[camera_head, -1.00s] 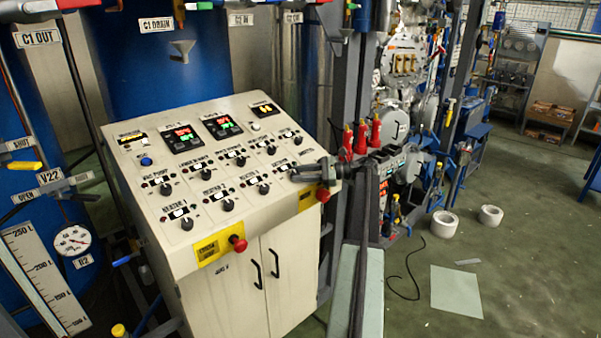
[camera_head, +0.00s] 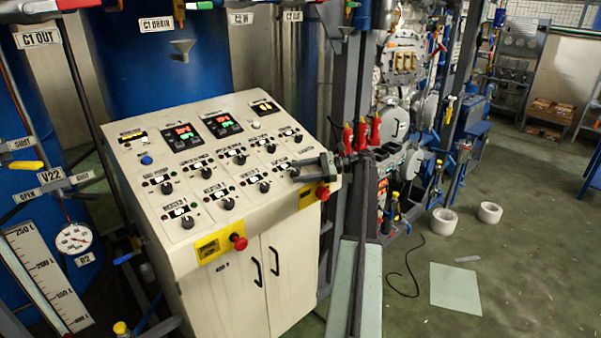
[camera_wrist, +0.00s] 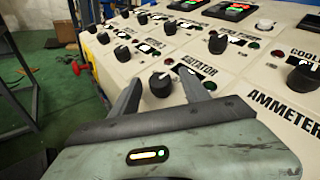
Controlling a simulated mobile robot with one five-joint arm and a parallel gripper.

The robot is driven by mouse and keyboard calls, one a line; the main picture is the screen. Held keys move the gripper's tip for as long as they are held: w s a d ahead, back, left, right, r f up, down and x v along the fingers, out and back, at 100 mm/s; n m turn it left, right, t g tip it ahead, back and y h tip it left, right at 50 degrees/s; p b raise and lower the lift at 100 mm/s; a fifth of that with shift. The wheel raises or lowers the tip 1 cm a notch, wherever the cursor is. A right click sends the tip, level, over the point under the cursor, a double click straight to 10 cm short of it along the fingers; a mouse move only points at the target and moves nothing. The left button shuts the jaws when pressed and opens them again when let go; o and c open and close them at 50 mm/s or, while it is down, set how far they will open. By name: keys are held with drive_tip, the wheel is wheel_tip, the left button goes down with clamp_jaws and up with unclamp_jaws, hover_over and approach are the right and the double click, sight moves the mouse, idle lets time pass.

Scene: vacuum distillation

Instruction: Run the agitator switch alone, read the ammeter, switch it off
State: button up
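The sloped control panel (camera_head: 145,205) stands left of centre in the head view, with rows of dark knobs. In the head view my gripper (camera_head: 294,174) is over the panel's right end. The word AMMETER (camera_wrist: 285,106) is printed at lower right in the wrist view. A yellow display (camera_head: 264,107) is lit; its digits are unreadable.
Two red-green displays (camera_head: 183,136) (camera_head: 222,125) are lit on the panel. Red stop buttons (camera_head: 239,242) (camera_head: 322,193) stick out from its front edge. Another knob (camera_wrist: 304,79) stands right of my fingers. Pipework crowds the back; floor at right is mostly open.

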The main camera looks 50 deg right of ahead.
drive_tip(key=p+v, duration=0.1)
drive_tip(key=v, duration=0.7)
drive_tip(key=shift+a, duration=0.1)
idle(0.4)
